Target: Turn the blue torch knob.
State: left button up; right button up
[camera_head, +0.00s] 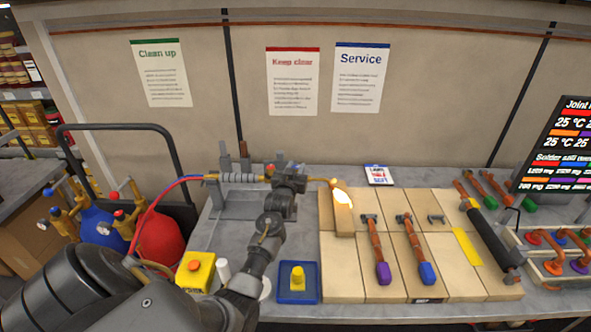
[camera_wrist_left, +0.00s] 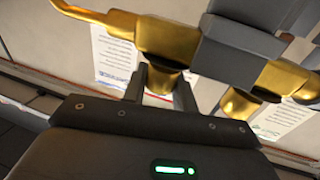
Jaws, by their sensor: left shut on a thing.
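The torch (camera_head: 240,178) lies across a grey stand, with red and blue hoses at its left end and a flame (camera_head: 342,198) at its right tip. A small red knob (camera_head: 269,168) shows on it. My left gripper (camera_head: 288,181) is at the torch's right part and covers some of it. In the left wrist view, the two fingers (camera_wrist_left: 162,88) are shut around a short brass part (camera_wrist_left: 165,82) below the torch's brass body (camera_wrist_left: 172,38). The blue knob cannot be made out clearly; the gripper may hide it. My right gripper is not in view.
Wooden boards (camera_head: 455,205) with copper pipes lie right of the torch. A blue tray (camera_head: 312,288) with a yellow item and a yellow box (camera_head: 195,270) stand in front. Blue (camera_head: 103,228) and red (camera_head: 160,240) gas cylinders are at left. A screen (camera_head: 565,145) stands at right.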

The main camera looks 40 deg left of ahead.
pick_arm(q)
jog(key=n+g+y+b, duration=0.1)
jog(key=n+g+y, duration=0.1)
jog(key=y, duration=0.1)
jog(key=shift+w+d+n, duration=0.1)
jog(key=shift+n, duration=0.2)
jog(key=n+g+y+b, duration=0.1)
jog(key=g+y, duration=0.1)
jog(key=shift+f+n+y+b, duration=0.15)
jog(key=shift+n+y+b, duration=0.15)
jog(key=shift+n+b, duration=0.1)
jog(key=n+g+y+b, duration=0.2)
jog(key=n+g+b, duration=0.1)
jog(key=g, duration=0.1)
jog(key=shift+y+b, duration=0.3)
jog(key=shift+b, duration=0.1)
jog(key=shift+n+g+y+b, duration=0.4)
jog(key=shift+n+g+b, duration=0.1)
jog(key=shift+g+b, duration=0.2)
jog(key=shift+r, duration=0.2)
jog(key=o, duration=0.9)
jog(key=shift+o, duration=0.2)
